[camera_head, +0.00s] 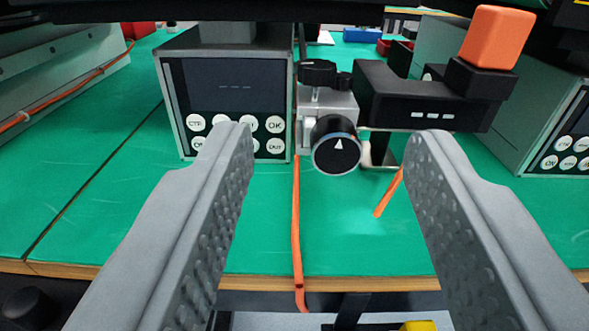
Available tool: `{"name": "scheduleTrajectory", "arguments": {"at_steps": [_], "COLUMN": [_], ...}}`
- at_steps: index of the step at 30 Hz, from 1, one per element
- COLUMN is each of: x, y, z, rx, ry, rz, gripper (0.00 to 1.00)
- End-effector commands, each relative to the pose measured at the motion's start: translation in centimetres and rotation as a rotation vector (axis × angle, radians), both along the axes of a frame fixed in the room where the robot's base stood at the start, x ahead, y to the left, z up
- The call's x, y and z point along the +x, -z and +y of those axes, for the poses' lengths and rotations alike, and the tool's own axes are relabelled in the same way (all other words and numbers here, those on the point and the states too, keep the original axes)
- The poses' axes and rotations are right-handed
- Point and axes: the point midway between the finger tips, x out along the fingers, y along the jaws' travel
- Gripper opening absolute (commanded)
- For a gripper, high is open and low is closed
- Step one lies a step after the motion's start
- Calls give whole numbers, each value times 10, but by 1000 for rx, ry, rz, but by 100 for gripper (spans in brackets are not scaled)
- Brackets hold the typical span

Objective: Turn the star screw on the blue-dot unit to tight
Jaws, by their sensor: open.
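A black lobed knob (318,72), which looks like the star screw, sits on top of a small grey block (342,106). A round black dial (336,152) with a white pointer aimed up is on the block's front. I see no blue dot, so I cannot tell whether this is the blue-dot unit. My gripper (329,135) is open and empty. Its fingertips show left and right of the dial in the picture, with the dial and block between them. The lobed knob shows above the fingertips, and I see no contact with it.
A control box (222,85) with a dark display and round keys stands left of the block. A black sensor housing (430,108) and an orange cube (495,38) are on the right. Orange cables hang below. The green table (345,240) is mostly clear in front.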

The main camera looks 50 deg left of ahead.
Motion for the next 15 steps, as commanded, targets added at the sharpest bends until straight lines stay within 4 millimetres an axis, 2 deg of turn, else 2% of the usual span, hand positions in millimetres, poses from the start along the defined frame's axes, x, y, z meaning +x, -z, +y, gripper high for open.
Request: {"name": "scheduleTrajectory", "arguments": {"at_steps": [3, 7, 15], "x": [-1, 1, 22], "y": [9, 11, 11], "z": [-5, -1, 27], "rx": [12, 15, 15], "ry": [-31, -40, -41], "rz": [26, 32, 30], "gripper": [46, 46, 46]}}
